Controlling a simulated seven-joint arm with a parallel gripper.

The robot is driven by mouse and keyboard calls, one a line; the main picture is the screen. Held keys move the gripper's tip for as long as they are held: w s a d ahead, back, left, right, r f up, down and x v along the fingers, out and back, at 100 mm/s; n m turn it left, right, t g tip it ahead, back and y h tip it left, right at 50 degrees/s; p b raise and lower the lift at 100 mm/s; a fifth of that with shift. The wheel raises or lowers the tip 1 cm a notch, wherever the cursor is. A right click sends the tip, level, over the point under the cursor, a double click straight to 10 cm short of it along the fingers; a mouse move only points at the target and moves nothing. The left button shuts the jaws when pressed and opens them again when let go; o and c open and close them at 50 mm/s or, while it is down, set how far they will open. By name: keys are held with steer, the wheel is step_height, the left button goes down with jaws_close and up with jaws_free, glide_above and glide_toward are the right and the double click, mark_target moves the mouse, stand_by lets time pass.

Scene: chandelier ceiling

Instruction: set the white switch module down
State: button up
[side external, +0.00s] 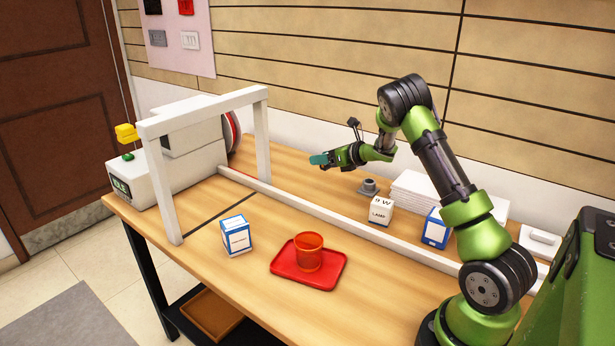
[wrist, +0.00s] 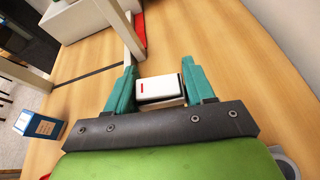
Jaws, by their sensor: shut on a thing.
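The white switch module (wrist: 160,88) is a small white block with a red mark on its top. In the wrist view it sits between the two teal fingers of my gripper (wrist: 159,70), which is shut on it. In the side view my gripper (side external: 322,160) is held above the far part of the wooden table, beyond the long white rail. The module cannot be made out there; the fingers hide it. Bare wood shows around the fingers in the wrist view.
A white frame (side external: 155,170) and rail (side external: 315,212) cross the table (side external: 215,255). A red tray (side external: 285,272) holds a red cup (side external: 309,252). A blue-white box (side external: 236,236), lamp box (side external: 381,211), grey round part (side external: 368,187) and white stack (side external: 425,190) stand around.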

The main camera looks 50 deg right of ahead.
mark_target(320, 197)
steer(key=shift+w+a+f+n+y, duration=0.1)
steer(key=shift+w+a+n+y, duration=0.15)
steer(key=shift+a+y, duration=0.2)
steer(key=f, duration=0.9)
steer(key=shift+a+f, duration=0.2)
steer(key=shift+f, duration=0.1)
steer(key=shift+f, duration=0.15)
steer(key=o, duration=1)
